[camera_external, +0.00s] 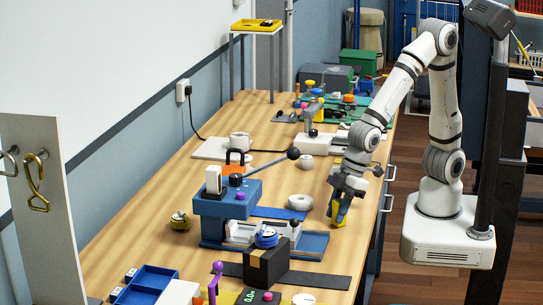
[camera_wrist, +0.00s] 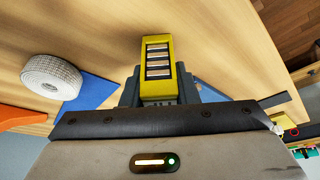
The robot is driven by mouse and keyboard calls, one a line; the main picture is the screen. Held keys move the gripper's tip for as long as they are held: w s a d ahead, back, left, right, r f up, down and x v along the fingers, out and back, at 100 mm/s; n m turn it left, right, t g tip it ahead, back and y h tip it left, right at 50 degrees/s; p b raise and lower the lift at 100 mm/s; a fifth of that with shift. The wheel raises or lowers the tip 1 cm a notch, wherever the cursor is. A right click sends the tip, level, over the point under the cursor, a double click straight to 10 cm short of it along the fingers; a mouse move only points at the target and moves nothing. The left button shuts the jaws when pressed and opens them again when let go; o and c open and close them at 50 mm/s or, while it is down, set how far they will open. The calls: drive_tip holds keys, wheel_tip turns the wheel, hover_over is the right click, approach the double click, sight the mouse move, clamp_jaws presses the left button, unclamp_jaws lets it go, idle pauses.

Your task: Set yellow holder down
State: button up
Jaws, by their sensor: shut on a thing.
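The yellow holder (camera_wrist: 157,41) is a small upright block with several pale bars in dark slots on its face. My gripper (camera_wrist: 158,88) is shut on it, with a dark finger on each side in the wrist view. In the external view my gripper (camera_external: 345,198) points down at the right side of the wooden workbench (camera_external: 160,205), and the holder (camera_external: 337,214) shows as a yellow patch at the fingertips. I cannot tell whether its underside touches the bench.
A white roll (camera_external: 299,202) lies left of the gripper, with a blue mat (camera_external: 278,213) near it. A blue machine with a lever (camera_external: 225,200) stands further left. The dark strap (camera_external: 320,279) lies in front. Bare wood surrounds the holder toward the bench's right edge.

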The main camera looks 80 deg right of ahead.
drive_tip(key=o, duration=1)
drive_tip(key=shift+o, duration=0.2)
drive_tip(key=shift+r+p, duration=0.3)
drive_tip(key=shift+r, duration=0.1)
drive_tip(key=p+v, duration=0.1)
drive_tip(key=v, duration=1.1)
drive_tip(key=d+f+m+h, duration=0.2)
drive_tip(key=d+m, duration=0.7)
drive_tip(key=d, duration=1.9)
drive_tip(key=shift+s+d+f+g+h, duration=0.15)
drive_tip(key=shift+s+f+g+h, duration=0.25)
drive_tip(key=shift+h, duration=0.2)
